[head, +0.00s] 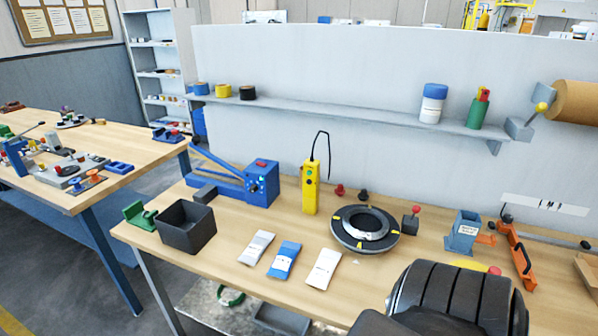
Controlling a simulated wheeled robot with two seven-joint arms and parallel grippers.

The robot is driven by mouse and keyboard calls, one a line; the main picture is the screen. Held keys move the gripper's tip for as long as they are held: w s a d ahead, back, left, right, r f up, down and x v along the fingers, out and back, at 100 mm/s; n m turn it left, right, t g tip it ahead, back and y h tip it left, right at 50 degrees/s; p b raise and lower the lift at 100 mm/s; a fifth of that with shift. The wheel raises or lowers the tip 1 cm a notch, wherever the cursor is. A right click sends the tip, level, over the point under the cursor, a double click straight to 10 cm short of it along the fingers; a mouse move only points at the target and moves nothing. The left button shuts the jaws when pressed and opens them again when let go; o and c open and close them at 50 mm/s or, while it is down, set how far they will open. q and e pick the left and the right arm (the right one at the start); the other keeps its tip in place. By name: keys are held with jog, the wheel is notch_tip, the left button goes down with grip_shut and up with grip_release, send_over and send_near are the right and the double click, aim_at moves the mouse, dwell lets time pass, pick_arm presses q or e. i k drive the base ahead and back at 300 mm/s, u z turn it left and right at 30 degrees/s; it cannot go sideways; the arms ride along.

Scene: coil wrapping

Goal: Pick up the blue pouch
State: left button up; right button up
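The blue pouch (286,257) lies flat on the wooden workbench, with a white label on its lower part. It lies between a grey-silver pouch (257,247) on its left and a white pouch (323,269) on its right, with small gaps between them. Nothing covers the blue pouch. Neither my left nor my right gripper shows in the head view. A large black ribbed part, probably of my own arm, fills the bottom right.
A dark open bin (187,227) stands left of the pouches. A black ring-shaped turntable (365,229) sits to their right. Behind are a blue machine (262,183) and an upright yellow controller (310,187). The bench is clear in front of the pouches.

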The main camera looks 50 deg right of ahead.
aim_at(285, 259)
jog(key=z, duration=0.05)
jog(key=k, duration=0.95)
jog(key=z, duration=1.9)
jog(key=i, duration=0.5)
jog(key=u, duration=0.05)
